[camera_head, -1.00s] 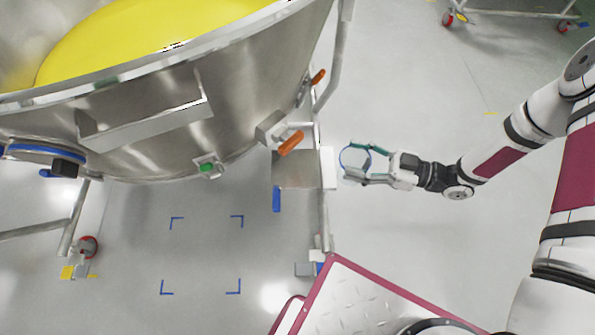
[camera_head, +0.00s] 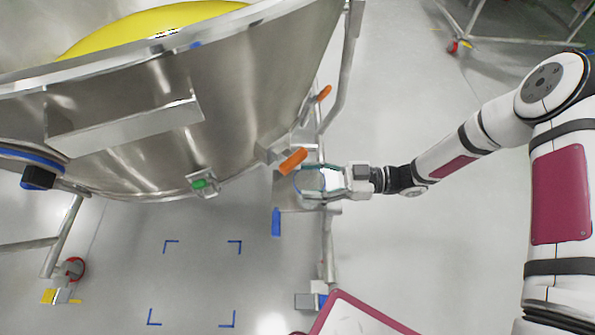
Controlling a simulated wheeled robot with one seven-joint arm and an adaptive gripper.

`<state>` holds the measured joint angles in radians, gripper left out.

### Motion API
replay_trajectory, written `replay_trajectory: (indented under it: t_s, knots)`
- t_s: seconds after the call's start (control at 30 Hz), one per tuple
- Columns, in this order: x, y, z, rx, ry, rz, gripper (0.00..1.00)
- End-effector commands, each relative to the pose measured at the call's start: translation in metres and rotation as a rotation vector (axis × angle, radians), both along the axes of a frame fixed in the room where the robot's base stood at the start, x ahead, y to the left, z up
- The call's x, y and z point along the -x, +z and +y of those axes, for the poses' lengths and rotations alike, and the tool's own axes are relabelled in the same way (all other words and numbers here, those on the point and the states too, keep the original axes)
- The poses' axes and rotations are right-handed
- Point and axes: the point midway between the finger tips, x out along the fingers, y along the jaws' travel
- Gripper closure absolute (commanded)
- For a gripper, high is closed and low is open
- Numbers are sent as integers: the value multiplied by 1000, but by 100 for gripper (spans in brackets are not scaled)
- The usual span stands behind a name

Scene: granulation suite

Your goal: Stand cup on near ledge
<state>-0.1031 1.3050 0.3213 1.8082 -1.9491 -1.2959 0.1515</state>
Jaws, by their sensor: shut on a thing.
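A clear cup with a blue rim (camera_head: 296,184) is between the fingers of my gripper (camera_head: 308,184), which is shut on it. I look down on the cup from above, and the fingers hide part of its side. A small flat grey steel ledge (camera_head: 283,201) juts out beside the large steel vessel, below an orange handle. The cup and fingertips overlap this ledge in the picture. I cannot tell whether the cup touches it or hangs above it.
The steel vessel (camera_head: 250,90) with yellow contents (camera_head: 150,28) fills the upper left. An orange handle (camera_head: 293,161) is close above the fingers, and a blue handle (camera_head: 276,222) hangs below the ledge. A steel post stands beside them.

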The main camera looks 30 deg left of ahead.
Motion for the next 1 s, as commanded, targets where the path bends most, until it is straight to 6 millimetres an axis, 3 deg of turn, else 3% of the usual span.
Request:
replay_trajectory:
  t_s: [0.27,0.47,0.93,0.97,1.0]
  knots:
    - [-5,0,19,-1,0,-1,69]
    - [-12,-1,50,-2,0,-1,69]
    - [-12,-10,47,0,-1,0,69]
    - [-12,-9,47,0,-1,0,35]
    - [-12,-9,47,1,-1,-1,26]
